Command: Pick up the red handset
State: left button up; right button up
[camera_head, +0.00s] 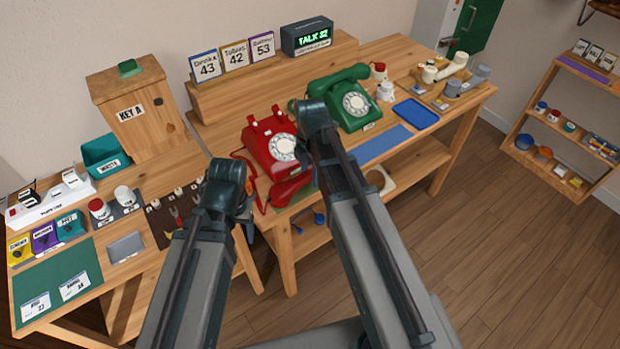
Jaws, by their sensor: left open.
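The red phone (262,147) stands on the wooden table with its white dial facing me and its cradle empty. The red handset (291,189) lies off the cradle, in front of the phone near the table's front edge, with its red cord looping on the left. My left gripper (246,188) is just left of the handset, open, and its fingers are mostly hidden behind my wrist. My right gripper (313,118) is between the red phone and the green phone (349,101); its fingers are hidden by the arm. The green phone's handset rests on its cradle.
A wooden box (133,108) marked KEY A stands at left.

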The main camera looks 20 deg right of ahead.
grip_shut()
pick_arm(q)
jog(key=shift+r, duration=0.1)
pick_arm(e)
jog(key=shift+r, duration=0.1)
